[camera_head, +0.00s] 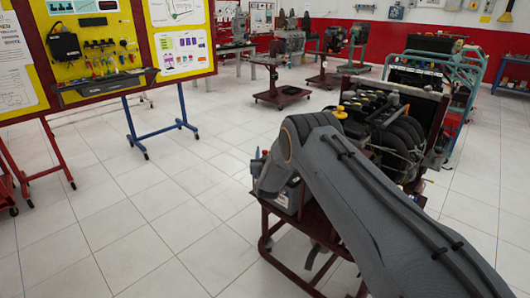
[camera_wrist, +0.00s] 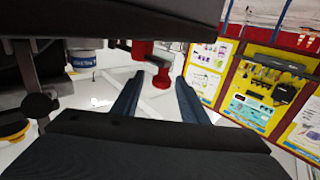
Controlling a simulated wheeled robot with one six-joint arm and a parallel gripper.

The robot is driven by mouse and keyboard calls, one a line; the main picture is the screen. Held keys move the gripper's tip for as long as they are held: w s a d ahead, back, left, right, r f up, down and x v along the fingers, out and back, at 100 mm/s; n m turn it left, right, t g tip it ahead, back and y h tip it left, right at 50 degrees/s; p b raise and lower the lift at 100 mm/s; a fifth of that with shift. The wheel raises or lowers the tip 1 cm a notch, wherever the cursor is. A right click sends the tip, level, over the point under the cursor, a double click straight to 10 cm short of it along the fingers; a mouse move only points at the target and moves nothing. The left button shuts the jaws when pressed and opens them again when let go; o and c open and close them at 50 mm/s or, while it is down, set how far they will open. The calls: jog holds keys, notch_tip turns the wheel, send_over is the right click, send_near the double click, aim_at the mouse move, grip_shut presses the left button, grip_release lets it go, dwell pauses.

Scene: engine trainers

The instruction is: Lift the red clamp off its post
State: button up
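The red clamp (camera_wrist: 151,62) shows in the wrist view, at upper middle, with a dark bar running into its left side. A white can-like part with a blue label (camera_wrist: 83,60) is to its left. My gripper (camera_wrist: 161,78) is open, its two dark blue fingers apart. The clamp appears beyond the fingertips, in line with the gap between them; I cannot tell how far off it is. I see nothing held. The post cannot be made out clearly. In the head view my arm hides the gripper, and the clamp cannot be picked out for sure.
An engine trainer (camera_head: 385,130) on a dark red wheeled frame stands under and behind my arm. A yellow display board (camera_head: 95,52) on a blue-legged stand is at left; it also shows in the wrist view (camera_wrist: 262,88). White tiled floor (camera_head: 150,220) is clear at left.

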jog(key=shift+w+a, duration=0.1)
jog(key=shift+w, duration=0.15)
grip_shut()
jog(key=shift+a, duration=0.1)
